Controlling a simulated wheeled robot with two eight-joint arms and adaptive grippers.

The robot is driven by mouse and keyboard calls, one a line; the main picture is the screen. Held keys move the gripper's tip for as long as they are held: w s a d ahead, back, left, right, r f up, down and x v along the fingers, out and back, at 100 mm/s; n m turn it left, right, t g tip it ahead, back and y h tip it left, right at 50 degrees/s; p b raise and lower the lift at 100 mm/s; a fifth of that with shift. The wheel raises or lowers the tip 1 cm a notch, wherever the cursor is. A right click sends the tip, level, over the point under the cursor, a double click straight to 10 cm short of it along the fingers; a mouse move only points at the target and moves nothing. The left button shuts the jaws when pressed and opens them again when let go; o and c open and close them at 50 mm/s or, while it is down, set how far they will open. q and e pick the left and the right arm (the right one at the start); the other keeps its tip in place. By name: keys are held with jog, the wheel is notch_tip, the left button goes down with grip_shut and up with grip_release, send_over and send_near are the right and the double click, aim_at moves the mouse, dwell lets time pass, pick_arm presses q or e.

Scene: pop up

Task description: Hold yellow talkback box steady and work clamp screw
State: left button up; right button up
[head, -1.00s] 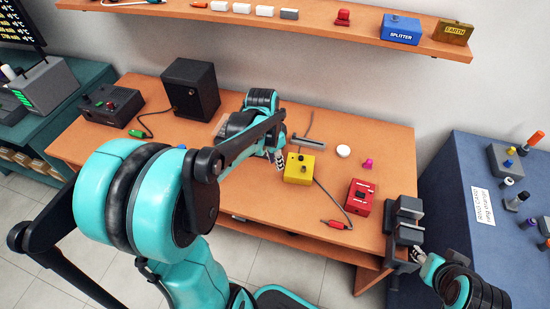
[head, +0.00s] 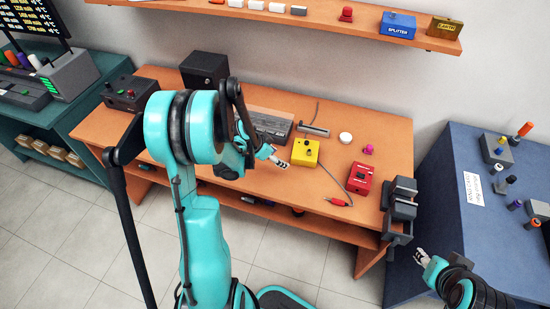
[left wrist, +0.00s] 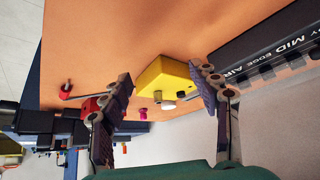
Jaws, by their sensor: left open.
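The yellow talkback box (head: 305,153) sits on the orange workbench, with a dark knob on top. My left gripper (head: 280,163) is open beside its left front side. In the left wrist view the yellow box (left wrist: 163,80) shows in the gap between the two spread fingers of this gripper (left wrist: 165,92), not clasped. A dark grey clamp (head: 402,200) is fixed at the bench's right end; its screw is hard to make out. My right gripper (head: 422,257) is below and right of the clamp, apart from it; its finger gap is too small to judge.
A red box (head: 360,177) sits right of the yellow one, with a cable and red plug (head: 337,202) in front. A white disc (head: 345,138) and magenta knob (head: 368,149) lie behind. A dark mixer (head: 268,127) stands left. A blue table (head: 440,185) stands right.

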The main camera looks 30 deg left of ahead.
pick_arm(q)
jog(key=b+x, duration=0.4)
jog(key=x, duration=0.2)
jog(key=shift+f, duration=0.1)
grip_shut()
jog(key=c, duration=0.9)
grip_release()
jog(key=shift+s, duration=0.1)
